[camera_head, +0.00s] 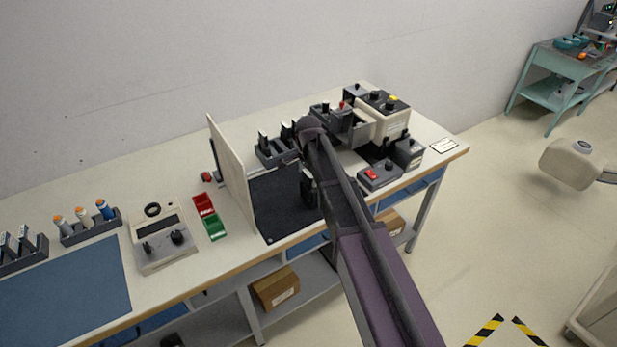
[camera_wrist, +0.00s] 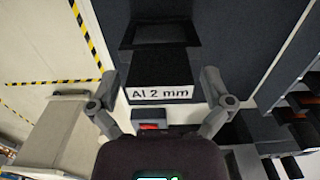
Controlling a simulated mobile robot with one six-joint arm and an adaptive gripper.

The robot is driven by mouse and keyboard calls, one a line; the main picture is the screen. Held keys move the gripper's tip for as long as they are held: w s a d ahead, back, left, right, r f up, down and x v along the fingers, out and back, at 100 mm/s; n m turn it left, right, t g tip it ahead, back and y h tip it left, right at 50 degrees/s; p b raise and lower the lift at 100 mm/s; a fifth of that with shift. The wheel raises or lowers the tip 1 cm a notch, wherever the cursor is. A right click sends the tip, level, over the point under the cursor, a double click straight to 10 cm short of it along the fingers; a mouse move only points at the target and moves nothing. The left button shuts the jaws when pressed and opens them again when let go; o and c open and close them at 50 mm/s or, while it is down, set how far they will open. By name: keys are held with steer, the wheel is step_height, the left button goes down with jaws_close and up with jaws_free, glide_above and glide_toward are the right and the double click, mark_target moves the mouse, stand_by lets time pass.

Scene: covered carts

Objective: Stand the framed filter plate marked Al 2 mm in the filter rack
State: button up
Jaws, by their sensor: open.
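The framed filter plate marked Al 2 mm (camera_wrist: 160,63) is dark, with a white label (camera_wrist: 160,93) facing the camera in the wrist view. My gripper (camera_wrist: 159,75) is open, one finger on each side of the plate; a gap shows on both sides. The label lies between the fingers. In the head view my arm covers most of this spot. The filter rack appears to be the dark slotted holder (camera_head: 268,157) behind the dark mat, with dark plates standing in it. My arm hides its right end.
An upright pale panel (camera_head: 231,172) stands left of the dark mat (camera_head: 280,215). A grey box with a red button (camera_head: 380,175) and beige equipment (camera_head: 385,118) stand to the right. Red and green bins (camera_head: 209,216) and a meter (camera_head: 163,244) are farther left.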

step_height(320, 180, up, 12)
steer(key=p, duration=1.1)
steer(key=shift+f, duration=0.2)
stand_by(0.6)
steer(key=s+d+n, duration=1.1)
steer(key=s+d, duration=0.9)
steer(key=shift+s, duration=0.4)
